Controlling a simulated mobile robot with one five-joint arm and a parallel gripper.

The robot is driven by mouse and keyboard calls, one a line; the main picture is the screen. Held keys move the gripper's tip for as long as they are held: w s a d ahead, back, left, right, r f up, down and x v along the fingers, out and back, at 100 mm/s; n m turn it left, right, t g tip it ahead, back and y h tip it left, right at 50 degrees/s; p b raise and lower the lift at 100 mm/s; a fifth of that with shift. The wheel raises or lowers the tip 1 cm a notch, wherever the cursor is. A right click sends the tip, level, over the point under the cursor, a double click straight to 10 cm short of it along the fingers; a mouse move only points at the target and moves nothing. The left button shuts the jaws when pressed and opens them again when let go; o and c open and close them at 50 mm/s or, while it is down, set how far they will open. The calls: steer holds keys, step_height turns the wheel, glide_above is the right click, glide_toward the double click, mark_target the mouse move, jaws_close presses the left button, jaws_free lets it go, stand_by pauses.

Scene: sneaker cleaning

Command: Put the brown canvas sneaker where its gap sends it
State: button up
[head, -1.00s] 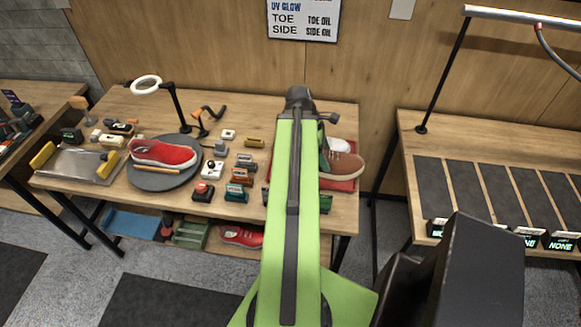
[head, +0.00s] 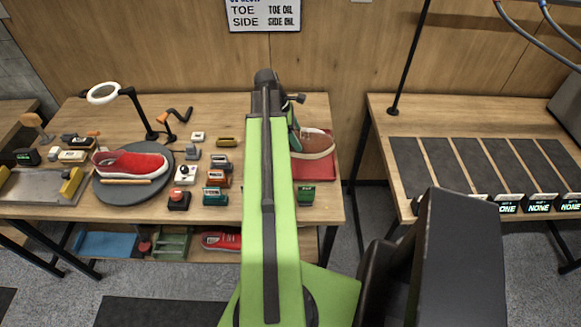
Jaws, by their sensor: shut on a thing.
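The brown canvas sneaker (head: 314,144) is at the right end of the wooden table, just right of my raised arm, over a red mat (head: 318,170). Its toe points right, its sole edge is pale, and a green part shows at its left. My gripper (head: 291,127) is at the sneaker's left end, shut on it. My arm hides most of the gripper and part of the shoe. I cannot tell whether the sneaker touches the mat. Several dark slots (head: 411,168) lie on the right bench, with labels at their front; those I can read say NONE.
A red sneaker (head: 130,163) sits on a round grey turntable (head: 107,195), with a ring lamp (head: 103,93) above. Small tools and blocks crowd the table middle. A lamp post (head: 408,60) stands on the right bench (head: 440,112). A gap separates the tables.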

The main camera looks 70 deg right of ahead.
step_height(320, 180, down, 10)
steer(key=b, duration=0.9)
steer(key=shift+r, duration=0.2)
steer(key=shift+f, duration=0.2)
steer(key=o, duration=2)
steer(key=shift+r, duration=0.1)
steer(key=shift+s+r, duration=0.1)
steer(key=p+v, duration=1.1)
steer(key=v, duration=0.1)
steer(key=shift+r, duration=0.1)
steer(key=shift+a, duration=0.1)
